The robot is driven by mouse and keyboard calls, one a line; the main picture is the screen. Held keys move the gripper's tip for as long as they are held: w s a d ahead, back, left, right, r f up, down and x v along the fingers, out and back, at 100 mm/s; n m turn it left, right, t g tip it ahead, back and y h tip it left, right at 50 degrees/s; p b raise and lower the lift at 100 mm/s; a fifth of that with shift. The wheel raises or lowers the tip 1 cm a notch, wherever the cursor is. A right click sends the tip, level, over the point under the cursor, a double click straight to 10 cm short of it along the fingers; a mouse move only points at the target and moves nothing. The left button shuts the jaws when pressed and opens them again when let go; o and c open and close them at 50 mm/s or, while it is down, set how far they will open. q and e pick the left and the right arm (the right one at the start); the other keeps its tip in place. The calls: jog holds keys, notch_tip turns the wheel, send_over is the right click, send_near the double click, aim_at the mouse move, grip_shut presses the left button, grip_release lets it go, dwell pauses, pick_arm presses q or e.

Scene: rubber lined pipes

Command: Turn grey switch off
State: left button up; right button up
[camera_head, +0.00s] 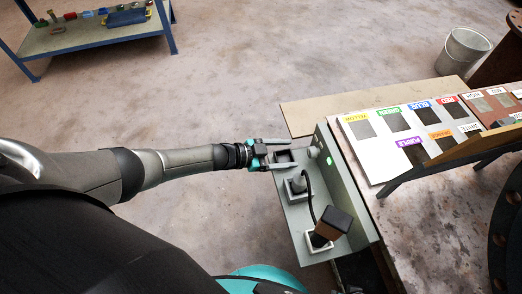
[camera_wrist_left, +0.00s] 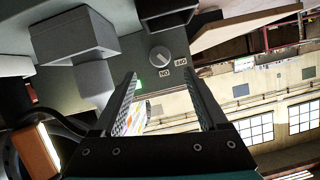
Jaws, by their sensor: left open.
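The grey switch (camera_wrist_left: 160,57) is a round knob with a lighter bar across its face, on a grey panel in the left wrist view. Two small labels sit beside it, and a green light (camera_wrist_left: 140,84) glows below left of it. In the head view the knob (camera_head: 313,152) is on the upright face of the grey panel box, near the lit green light (camera_head: 328,161). My left gripper (camera_head: 293,155) is open and empty, pointing at the panel. In the left wrist view the knob shows between and beyond the fingertips (camera_wrist_left: 161,75), apart from them. My right gripper is not seen.
Grey plugs or sockets (camera_head: 298,184) and a brown-and-black block (camera_head: 333,222) with a black cable stand on the box's ledge, close to my left gripper. A table with colour-labelled boards (camera_head: 376,143) is on the right. A bucket (camera_head: 465,48) and a blue-legged table (camera_head: 85,37) stand farther off.

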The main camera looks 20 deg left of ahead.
pick_arm(q)
jog(key=p+v, duration=0.3)
jog(key=v, duration=0.5)
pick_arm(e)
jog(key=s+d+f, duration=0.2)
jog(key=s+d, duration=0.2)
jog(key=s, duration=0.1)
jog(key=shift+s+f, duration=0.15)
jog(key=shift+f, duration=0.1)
